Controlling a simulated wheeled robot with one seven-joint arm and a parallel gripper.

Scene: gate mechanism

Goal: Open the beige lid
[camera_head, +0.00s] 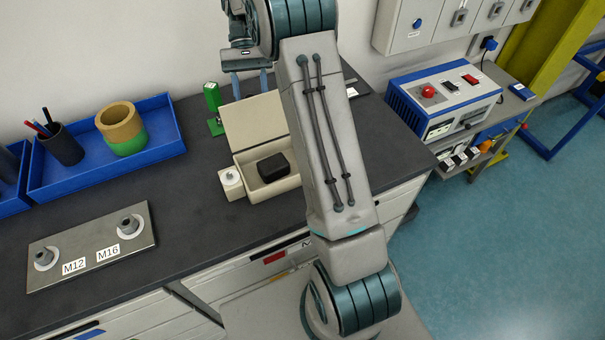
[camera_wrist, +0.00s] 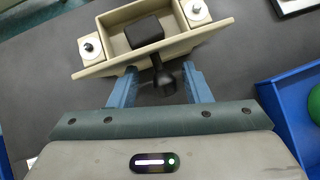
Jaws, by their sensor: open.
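The beige lid (camera_head: 255,122) stands raised at the back of a beige box (camera_head: 272,187), and the box's inside is exposed. In the wrist view the lid (camera_wrist: 100,68) shows nearly edge-on, with a black knob (camera_wrist: 164,80) on its outer face. A black block (camera_head: 272,167) lies in the box; it also shows in the wrist view (camera_wrist: 145,32). My gripper (camera_head: 250,84) is behind the lid. In the wrist view its open blue fingers (camera_wrist: 160,72) are on either side of the knob, with gaps visible. My arm hides the box's right side in the head view.
A blue tray (camera_head: 165,140) with a pen cup (camera_head: 62,146) and a ringed cylinder (camera_head: 120,128) is left on the dark bench. A green item (camera_head: 213,105) stands close behind the box. A metal plate (camera_head: 95,245) lies front left. Bare bench lies between.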

